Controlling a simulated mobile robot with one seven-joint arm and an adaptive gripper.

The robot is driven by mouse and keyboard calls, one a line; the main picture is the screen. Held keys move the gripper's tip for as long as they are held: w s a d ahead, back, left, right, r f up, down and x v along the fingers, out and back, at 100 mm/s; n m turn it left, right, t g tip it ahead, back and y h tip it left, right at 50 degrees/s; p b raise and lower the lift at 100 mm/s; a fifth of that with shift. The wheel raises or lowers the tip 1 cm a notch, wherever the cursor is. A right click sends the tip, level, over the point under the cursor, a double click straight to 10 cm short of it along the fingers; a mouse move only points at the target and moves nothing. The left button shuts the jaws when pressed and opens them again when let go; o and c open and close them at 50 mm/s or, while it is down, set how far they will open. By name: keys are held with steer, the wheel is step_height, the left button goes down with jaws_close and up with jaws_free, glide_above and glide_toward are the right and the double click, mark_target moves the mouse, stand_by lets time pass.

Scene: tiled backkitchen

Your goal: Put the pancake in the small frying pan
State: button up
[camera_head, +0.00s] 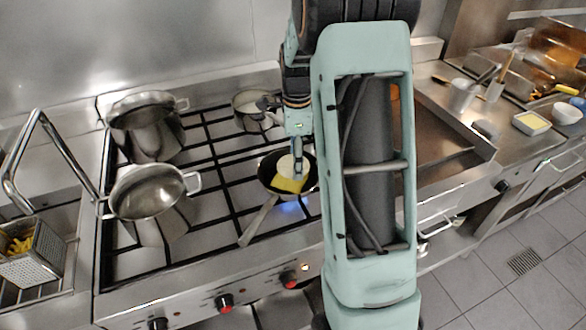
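The small frying pan (266,184) is dark and sits on the stove, its handle pointing to the lower left, with a blue flame showing under it. My gripper (298,172) points down over the pan, its narrow dark fingertips at the pan's inside. A pale round piece (286,162) and a yellow piece (289,185) show at the fingertips, within the pan's outline. I cannot tell which of these is the pancake, or whether the fingers touch or grip either. My arm hides the area to the right of the pan.
Two large steel pots (150,192) stand at the left of the stove, and a smaller pot (250,104) stands behind the pan. A fryer basket (32,255) with fries is at far left. A flat griddle (440,135) and a counter with containers (530,123) lie to the right.

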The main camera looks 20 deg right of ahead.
steer(key=shift+w+a+f, duration=0.1)
steer(key=shift+a+f, duration=0.3)
steer(key=shift+f, duration=0.1)
steer(key=shift+w+f, duration=0.1)
steer(key=shift+f, duration=1.45)
steer(key=shift+f, duration=0.25)
steer(key=o, duration=1.2)
steer(key=shift+r, duration=0.1)
steer(key=shift+c, duration=0.2)
steer(key=shift+r, duration=0.1)
step_height(320, 180, up, 12)
steer(key=shift+r, duration=0.1)
